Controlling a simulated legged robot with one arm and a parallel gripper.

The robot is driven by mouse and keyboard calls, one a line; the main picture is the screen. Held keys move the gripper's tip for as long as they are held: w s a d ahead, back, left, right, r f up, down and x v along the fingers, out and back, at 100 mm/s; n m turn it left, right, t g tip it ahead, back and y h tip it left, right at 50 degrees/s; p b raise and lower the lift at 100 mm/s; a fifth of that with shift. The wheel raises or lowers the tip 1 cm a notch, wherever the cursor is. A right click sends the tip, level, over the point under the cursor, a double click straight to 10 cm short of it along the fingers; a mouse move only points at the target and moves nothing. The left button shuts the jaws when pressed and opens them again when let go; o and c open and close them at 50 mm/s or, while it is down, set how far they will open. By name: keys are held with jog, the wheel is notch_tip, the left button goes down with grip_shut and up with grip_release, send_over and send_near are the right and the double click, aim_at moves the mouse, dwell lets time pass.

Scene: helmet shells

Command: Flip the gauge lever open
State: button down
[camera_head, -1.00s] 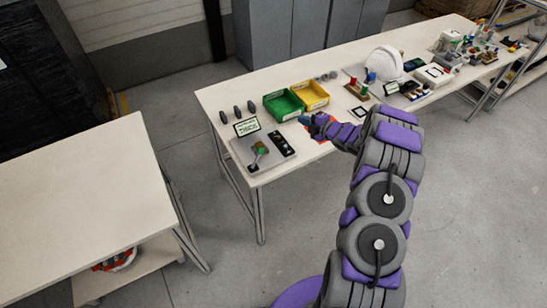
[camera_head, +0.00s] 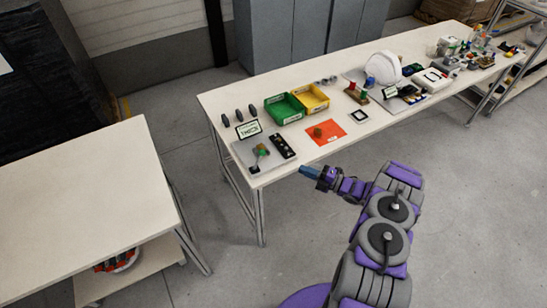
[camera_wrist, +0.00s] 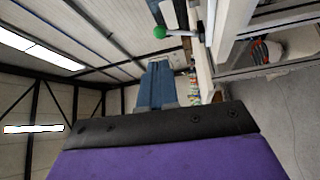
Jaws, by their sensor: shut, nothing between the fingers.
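The gauge lever (camera_head: 261,150) with a green knob stands on a grey plate (camera_head: 246,157) at the near left corner of the long table. In the wrist view the green knob (camera_wrist: 159,32) shows at the top, on a pale rod pointing right. My gripper (camera_head: 308,171) is beside the table's front edge, to the right of the lever and apart from it. Its blue fingers (camera_wrist: 155,88) are together and empty, pointing up the wrist picture toward the knob.
A black strip with round buttons (camera_head: 281,146) lies just right of the lever plate. A small sign (camera_head: 248,129) stands behind it. An orange mat (camera_head: 337,138) with a brown object, green (camera_head: 283,109) and yellow (camera_head: 311,98) bins lie farther right. Floor in front is clear.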

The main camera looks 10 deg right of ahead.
jog(key=b, duration=0.2)
send_near(259, 158)
jog(key=w+a+r, duration=0.3)
jog(key=w, duration=0.1)
jog(key=shift+w+d+f, duration=0.1)
jog(key=shift+d+f, duration=0.05)
jog(key=shift+f, duration=0.05)
jog(key=shift+r, duration=0.1)
dwell(0.4)
